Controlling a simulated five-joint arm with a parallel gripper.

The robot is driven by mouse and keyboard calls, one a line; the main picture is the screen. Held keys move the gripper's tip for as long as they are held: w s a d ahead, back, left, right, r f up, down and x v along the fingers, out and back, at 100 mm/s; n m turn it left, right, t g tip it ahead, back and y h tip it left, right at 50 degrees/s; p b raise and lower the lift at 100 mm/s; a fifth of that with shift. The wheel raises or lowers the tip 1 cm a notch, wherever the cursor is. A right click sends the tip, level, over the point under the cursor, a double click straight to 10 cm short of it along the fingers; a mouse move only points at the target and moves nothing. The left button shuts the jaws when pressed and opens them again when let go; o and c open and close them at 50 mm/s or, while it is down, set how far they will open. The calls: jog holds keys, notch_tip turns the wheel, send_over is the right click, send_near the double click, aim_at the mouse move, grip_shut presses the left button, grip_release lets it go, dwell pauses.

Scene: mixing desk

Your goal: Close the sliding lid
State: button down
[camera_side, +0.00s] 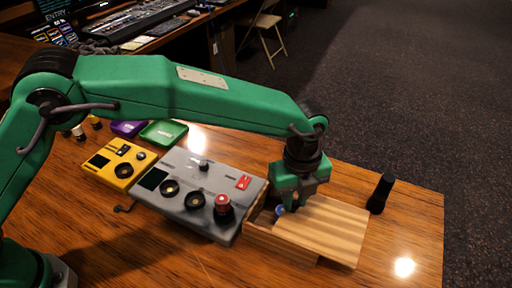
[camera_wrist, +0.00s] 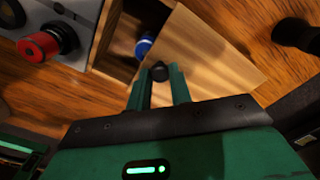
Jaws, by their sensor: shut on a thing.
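A wooden box (camera_side: 283,244) sits on the desk beside the grey panel. Its flat wooden lid (camera_side: 335,228) is slid to the right and overhangs the box, leaving the left part open; the lid also shows in the wrist view (camera_wrist: 215,62). A blue round item (camera_wrist: 144,44) lies in the open part. My gripper (camera_side: 293,206) is low over the lid's left end. In the wrist view my gripper (camera_wrist: 160,80) is shut on the lid's black knob (camera_wrist: 160,70), one finger on each side.
A grey control panel (camera_side: 186,217) with a red button (camera_side: 222,203) stands close left of the box. A black cylinder (camera_side: 381,194) stands right of the lid. A yellow device (camera_side: 112,174) and a green tray (camera_side: 165,132) are farther left. Bare desk lies in front.

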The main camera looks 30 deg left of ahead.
jog(key=a, duration=0.7)
jog(key=shift+a, duration=0.35)
jog(key=c, duration=1.3)
grip_release()
jog(key=shift+o, duration=0.2)
jog(key=shift+d+r, duration=0.1)
jog(key=shift+r, duration=0.1)
notch_tip(320, 180, up, 8)
jog(key=shift+f, duration=0.25)
